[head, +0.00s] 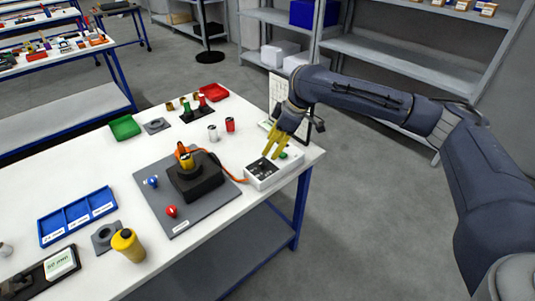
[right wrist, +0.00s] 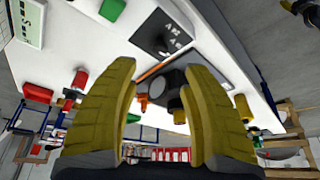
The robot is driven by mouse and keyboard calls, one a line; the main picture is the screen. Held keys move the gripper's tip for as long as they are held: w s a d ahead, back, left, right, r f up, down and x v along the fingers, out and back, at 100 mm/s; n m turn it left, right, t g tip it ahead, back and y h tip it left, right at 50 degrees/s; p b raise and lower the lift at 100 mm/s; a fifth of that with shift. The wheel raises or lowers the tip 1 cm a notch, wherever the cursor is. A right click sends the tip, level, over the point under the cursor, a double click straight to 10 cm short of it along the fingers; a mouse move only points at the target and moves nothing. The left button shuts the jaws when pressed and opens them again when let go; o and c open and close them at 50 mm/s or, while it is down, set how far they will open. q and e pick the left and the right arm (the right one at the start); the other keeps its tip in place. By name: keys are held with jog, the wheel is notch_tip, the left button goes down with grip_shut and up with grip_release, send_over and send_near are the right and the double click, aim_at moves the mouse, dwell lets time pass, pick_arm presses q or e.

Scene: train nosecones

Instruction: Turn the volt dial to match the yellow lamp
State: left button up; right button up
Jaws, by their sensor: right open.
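A white control box (head: 263,183) sits near the table's right end. Its dark panel (right wrist: 151,36) shows in the right wrist view, with a small dark knob-like spot that may be the volt dial. A green round part (right wrist: 112,9) is on the same box. My right gripper (head: 272,150), with yellow fingers, is just above the box in the head view. It is open and empty, its fingers (right wrist: 160,105) wide apart and pointing toward the box. I cannot pick out a lit yellow lamp. My left gripper is not in view.
An orange cable (head: 234,176) runs from the box to a black block (head: 198,184) on a grey board (head: 180,223) with blue and red knobs.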

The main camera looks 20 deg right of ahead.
jog(key=shift+v, duration=1.7)
